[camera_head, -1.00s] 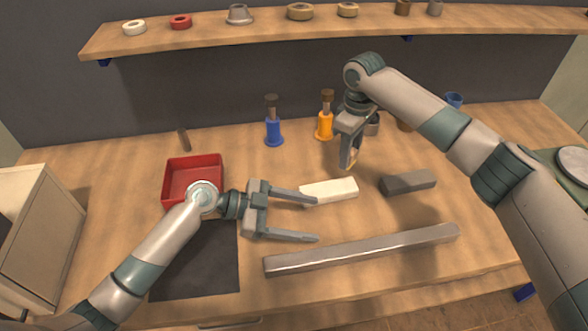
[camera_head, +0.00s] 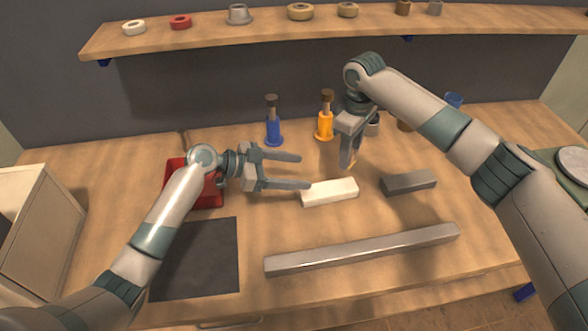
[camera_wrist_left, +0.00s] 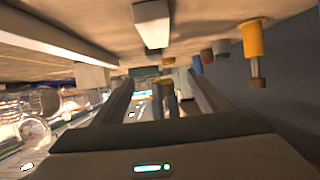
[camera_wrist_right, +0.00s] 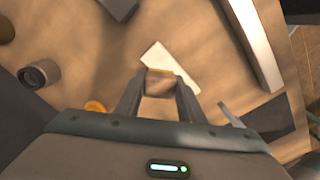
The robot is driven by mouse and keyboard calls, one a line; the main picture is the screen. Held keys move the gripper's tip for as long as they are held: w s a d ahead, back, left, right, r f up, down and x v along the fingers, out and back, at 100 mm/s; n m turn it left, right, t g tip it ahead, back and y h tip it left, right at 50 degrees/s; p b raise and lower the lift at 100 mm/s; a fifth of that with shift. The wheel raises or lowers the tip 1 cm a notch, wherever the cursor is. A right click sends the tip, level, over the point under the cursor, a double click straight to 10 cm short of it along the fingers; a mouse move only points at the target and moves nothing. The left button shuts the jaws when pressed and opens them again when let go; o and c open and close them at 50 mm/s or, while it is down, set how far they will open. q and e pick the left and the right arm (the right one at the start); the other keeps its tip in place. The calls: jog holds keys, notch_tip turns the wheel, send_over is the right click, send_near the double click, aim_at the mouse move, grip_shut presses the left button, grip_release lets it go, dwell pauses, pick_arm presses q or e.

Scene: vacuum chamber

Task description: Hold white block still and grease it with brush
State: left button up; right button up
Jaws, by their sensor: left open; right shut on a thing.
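The white block (camera_head: 330,192) lies on the table in the middle, and it also shows in the left wrist view (camera_wrist_left: 153,24) and the right wrist view (camera_wrist_right: 170,62). My left gripper (camera_head: 304,171) is open and empty. Its fingers point right, just behind the block's left end, and the nearer fingertip overlaps the block's edge in the head view. My right gripper (camera_head: 349,163) points down behind the block, shut on a small tan thing that looks like the brush (camera_wrist_right: 160,75). The fingers mostly hide it. I cannot tell its height over the block.
A grey block (camera_head: 408,183) lies to the right and a long metal bar (camera_head: 362,249) in front. A blue bottle (camera_head: 273,131) and an orange bottle (camera_head: 325,125) stand behind. A red tray (camera_head: 208,200) is partly under my left arm. A dark mat (camera_head: 197,262) lies front left.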

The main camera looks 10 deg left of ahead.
pick_arm(q)
send_near(313, 191)
jog(key=x, duration=0.4)
jog(key=shift+r, duration=0.1)
jog(key=shift+x, duration=3.75)
jog(key=c, duration=1.4)
